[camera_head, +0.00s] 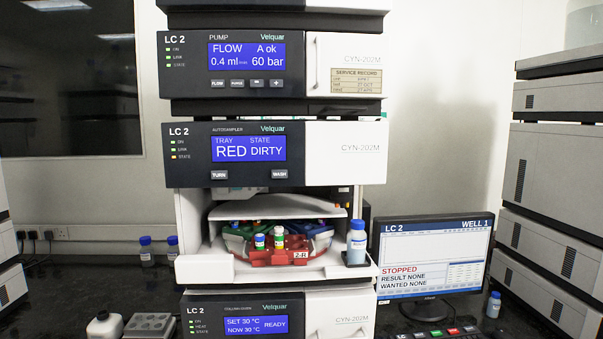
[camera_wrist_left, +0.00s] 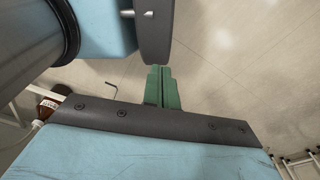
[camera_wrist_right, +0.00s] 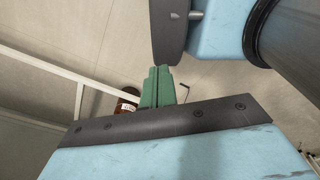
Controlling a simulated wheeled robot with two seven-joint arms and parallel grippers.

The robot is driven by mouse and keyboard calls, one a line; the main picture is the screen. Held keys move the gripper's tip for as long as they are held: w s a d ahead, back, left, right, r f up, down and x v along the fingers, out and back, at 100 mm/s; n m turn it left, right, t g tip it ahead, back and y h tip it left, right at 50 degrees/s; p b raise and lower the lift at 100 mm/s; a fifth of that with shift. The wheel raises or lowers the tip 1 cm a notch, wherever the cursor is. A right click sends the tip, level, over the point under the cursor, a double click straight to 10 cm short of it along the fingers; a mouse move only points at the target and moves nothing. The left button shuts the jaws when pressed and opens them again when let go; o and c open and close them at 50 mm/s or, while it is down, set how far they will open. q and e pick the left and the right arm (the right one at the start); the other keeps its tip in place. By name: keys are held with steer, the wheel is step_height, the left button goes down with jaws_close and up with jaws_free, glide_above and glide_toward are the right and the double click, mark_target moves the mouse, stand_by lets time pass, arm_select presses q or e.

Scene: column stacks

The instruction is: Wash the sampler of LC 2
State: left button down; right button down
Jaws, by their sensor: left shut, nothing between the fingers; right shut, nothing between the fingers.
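The LC 2 autosampler (camera_head: 340,151) stands in the middle of the column stack in the head view. Its display (camera_head: 248,148) reads TRAY RED, STATE DIRTY. The WASH button (camera_head: 280,174) and TURN button (camera_head: 219,175) sit below the display. The sampler bay is open and shows a carousel with a red tray segment (camera_head: 270,256) in front, holding a few vials; blue and green segments are partly hidden behind. My left gripper (camera_wrist_left: 163,70) and right gripper (camera_wrist_right: 157,71) show green fingers shut and empty, away from the stack. Neither shows in the head view.
The pump (camera_head: 345,60) above reads FLOW 0.4 ml, 60 bar. The column oven (camera_head: 335,312) below reads READY. A blue-capped bottle (camera_head: 356,243) stands at the bay's right edge. A monitor (camera_head: 433,258) at the right reads STOPPED. Other stacks flank both sides.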

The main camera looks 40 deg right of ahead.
steer(key=w+a+r+t, duration=0.1)
steer(key=w+r+t, duration=0.2)
steer(key=w+r, duration=0.8)
steer(key=w+a+r+t, duration=0.1)
steer(key=w+r+t, duration=0.25)
steer(key=w, duration=1.55)
steer(key=w+r+m+t+p, duration=0.1)
steer(key=w+r+t, duration=0.2)
steer(key=w+r, duration=0.65)
steer(key=w+r+m+t+p, duration=0.1)
steer(key=w+r+t, duration=0.2)
steer(key=w+r, duration=0.65)
step_height(320, 180, up, 31)
steer(key=d+t, duration=0.2)
steer(key=t, duration=0.4)
arm_select(q)
steer(key=r, duration=0.2)
steer(key=s+r+p, duration=0.1)
steer(key=shift+a, duration=0.25)
arm_select(e)
steer(key=s+r+t, duration=0.2)
steer(key=s+r, duration=0.3)
steer(key=r, duration=0.6)
steer(key=s+d+r+t, duration=0.1)
steer(key=s+r+t, duration=0.2)
steer(key=r, duration=0.9)
steer(key=shift+s+d+t, duration=0.25)
steer(key=shift+s+t, duration=0.1)
steer(key=shift+s, duration=0.9)
steer(key=shift+w, duration=0.1)
